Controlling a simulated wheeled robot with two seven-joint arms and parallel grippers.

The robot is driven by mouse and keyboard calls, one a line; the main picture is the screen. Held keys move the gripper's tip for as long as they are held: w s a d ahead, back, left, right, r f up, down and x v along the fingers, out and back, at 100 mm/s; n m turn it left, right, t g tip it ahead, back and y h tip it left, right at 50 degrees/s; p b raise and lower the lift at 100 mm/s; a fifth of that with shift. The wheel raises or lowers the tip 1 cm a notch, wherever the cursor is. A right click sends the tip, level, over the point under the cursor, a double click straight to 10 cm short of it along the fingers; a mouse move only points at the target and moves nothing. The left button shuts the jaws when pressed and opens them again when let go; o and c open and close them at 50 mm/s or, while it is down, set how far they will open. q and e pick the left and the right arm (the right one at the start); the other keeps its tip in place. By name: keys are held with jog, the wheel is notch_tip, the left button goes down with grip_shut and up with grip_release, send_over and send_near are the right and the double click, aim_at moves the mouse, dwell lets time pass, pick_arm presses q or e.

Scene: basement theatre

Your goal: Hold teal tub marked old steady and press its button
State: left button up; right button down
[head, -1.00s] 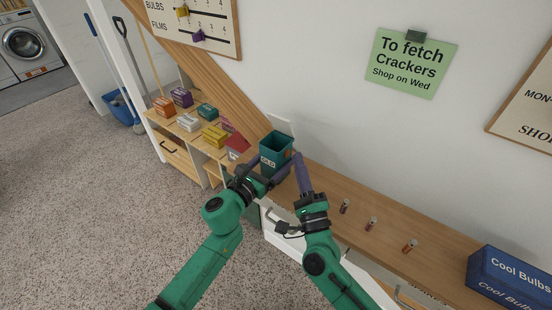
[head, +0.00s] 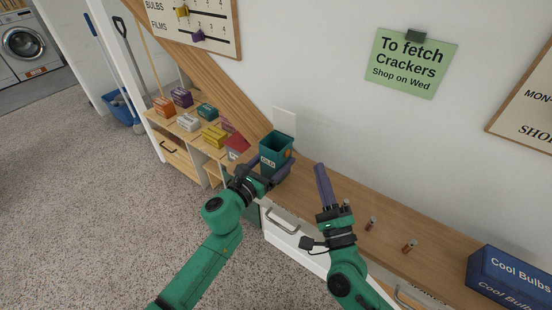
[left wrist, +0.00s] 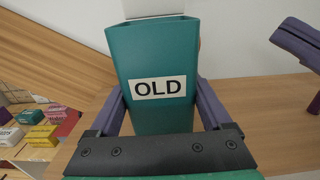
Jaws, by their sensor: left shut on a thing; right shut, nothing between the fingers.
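The teal tub (head: 272,163), labelled OLD, stands upright on the wooden counter by the wall. Its top is open and a white lid (head: 285,121) stands raised behind it. In the left wrist view the tub (left wrist: 160,117) fills the middle. A small orange patch (left wrist: 199,44) shows at its right edge; I cannot tell whether it is the button. My left gripper (head: 277,170) is shut on the tub, a finger on each side. My right gripper (head: 320,168) is shut and empty, to the right of the tub and apart from it.
A blue Cool Bulbs box (head: 508,278) is at the far right. A red-roofed house shape (head: 237,148) and shelves of small boxes (head: 214,136) are to the left.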

pick_arm(q)
jog(key=o, duration=1.3)
